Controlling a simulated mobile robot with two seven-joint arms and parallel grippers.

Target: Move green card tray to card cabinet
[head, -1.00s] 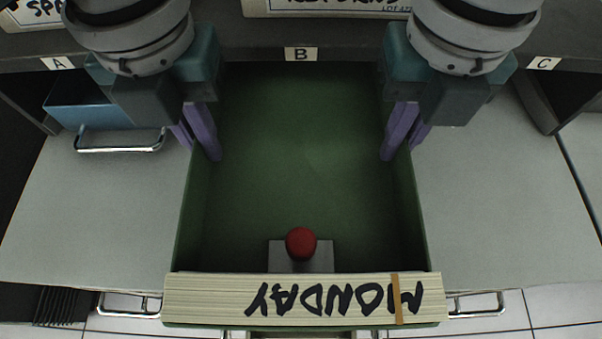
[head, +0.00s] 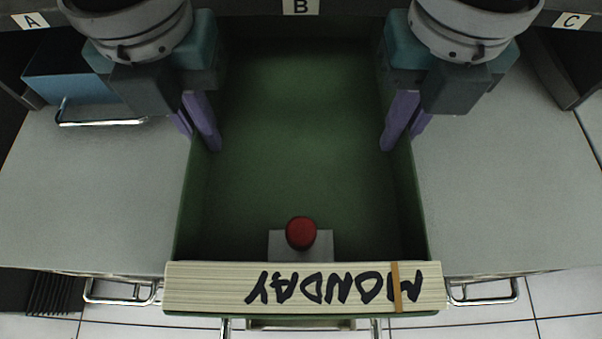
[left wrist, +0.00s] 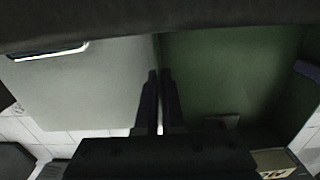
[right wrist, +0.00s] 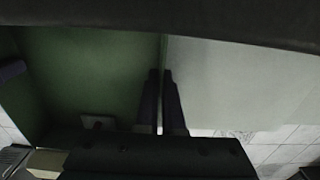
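The green card tray (head: 300,140) lies between my arms in the head view. Its far part reaches up to bay B, where shadow darkens it. A red knob (head: 301,233) on a grey block stands inside its near end, beside a card stack marked MONDAY (head: 230,288). My left gripper (head: 200,142) is shut on its left wall, my right gripper (head: 400,142) on its right wall. The tray also shows in the left wrist view (left wrist: 220,75) and right wrist view (right wrist: 90,70), with the fingers close together on its rim. The card cabinet (head: 355,8) shows labels A, B and C.
A blue tray (head: 80,78) with a metal handle sits at bay A on the left. Grey counter (head: 90,190) is clear left of the green tray, and also right of it (head: 490,190). Metal handles (head: 120,292) stick out at the counter's front edge.

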